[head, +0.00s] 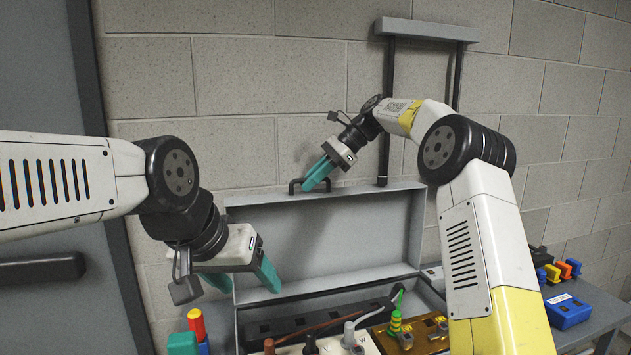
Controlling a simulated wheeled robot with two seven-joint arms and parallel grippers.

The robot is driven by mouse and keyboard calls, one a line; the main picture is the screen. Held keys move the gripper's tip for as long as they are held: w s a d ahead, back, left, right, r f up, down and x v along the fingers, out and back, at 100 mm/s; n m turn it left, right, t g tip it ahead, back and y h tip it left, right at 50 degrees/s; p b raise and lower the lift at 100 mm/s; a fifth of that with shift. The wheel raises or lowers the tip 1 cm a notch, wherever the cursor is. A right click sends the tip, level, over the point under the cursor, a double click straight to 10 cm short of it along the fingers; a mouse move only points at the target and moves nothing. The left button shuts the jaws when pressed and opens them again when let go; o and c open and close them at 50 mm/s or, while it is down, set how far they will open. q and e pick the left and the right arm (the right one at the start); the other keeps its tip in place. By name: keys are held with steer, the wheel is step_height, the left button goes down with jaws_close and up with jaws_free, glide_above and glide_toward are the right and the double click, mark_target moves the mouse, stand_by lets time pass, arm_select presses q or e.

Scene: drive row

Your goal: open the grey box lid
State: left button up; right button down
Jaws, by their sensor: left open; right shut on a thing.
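The grey box (330,287) stands on the bench, with its lid (320,245) raised steeply at the back and its inside showing. A dark handle (294,187) sits at the lid's top edge. My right gripper (310,184) has its teal fingers shut on this handle; the fingers hide part of it. My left gripper (243,281) is open and empty, in front of the lid's lower left part and above the box's left end. Part of the box's right end is hidden behind my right arm.
Inside the box are a dark strip (262,328), cables and several plugs, including a green and yellow one (395,322). A blue case (567,311) and small coloured parts lie on the bench at right. A red and blue item (197,325) stands left. A block wall rises behind.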

steer(key=c, duration=1.5)
jaws_free()
steer(key=v, duration=0.7)
steer(key=shift+d+r, duration=0.25)
steer(key=shift+d, duration=0.05)
steer(key=shift+r, duration=0.1)
